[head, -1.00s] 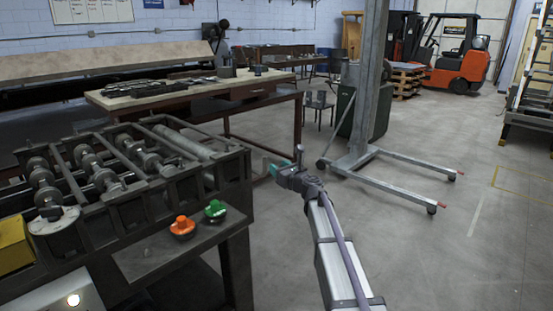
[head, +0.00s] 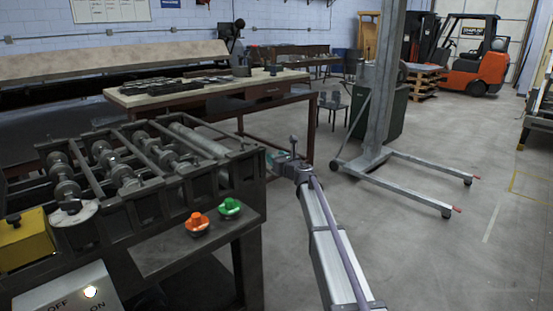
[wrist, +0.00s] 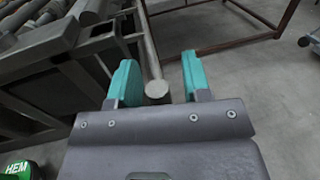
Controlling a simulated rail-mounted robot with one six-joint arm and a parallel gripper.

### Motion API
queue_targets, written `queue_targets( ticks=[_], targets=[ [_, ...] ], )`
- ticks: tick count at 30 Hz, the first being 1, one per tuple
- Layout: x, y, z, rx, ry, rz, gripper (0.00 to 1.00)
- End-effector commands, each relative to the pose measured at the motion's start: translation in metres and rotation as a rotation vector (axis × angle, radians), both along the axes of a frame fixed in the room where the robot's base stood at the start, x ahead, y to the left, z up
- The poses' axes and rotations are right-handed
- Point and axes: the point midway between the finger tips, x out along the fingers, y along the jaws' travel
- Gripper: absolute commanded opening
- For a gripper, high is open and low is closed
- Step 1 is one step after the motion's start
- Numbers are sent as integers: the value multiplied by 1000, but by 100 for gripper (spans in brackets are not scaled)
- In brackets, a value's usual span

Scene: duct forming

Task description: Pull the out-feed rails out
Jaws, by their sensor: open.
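The roller forming machine (head: 140,190) stands at the left in the head view, with several rollers and bars on top. My gripper (head: 274,158) is beside its right end; its teal fingers are mostly hidden there. In the wrist view my gripper (wrist: 157,58) is open, with two teal fingers apart. A grey round bar (wrist: 157,88), which looks like an out-feed rail, shows its blunt end between the fingers. The fingers do not close on it, and I cannot tell how deep it lies between them. A second rail cannot be made out.
An orange knob (head: 197,223) and a green knob (head: 229,207) sit on the machine's side shelf. A work table (head: 205,90) stands behind it, its frame near my gripper. A lift stand (head: 380,150) with floor legs is to the right.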

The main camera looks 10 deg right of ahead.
Motion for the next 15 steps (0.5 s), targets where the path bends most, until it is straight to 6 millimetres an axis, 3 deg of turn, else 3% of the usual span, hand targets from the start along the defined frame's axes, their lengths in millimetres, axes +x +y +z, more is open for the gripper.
queue_targets(
  ticks=[15],
  targets=[
    [0,0,0,0,0,0,0]
  ],
)
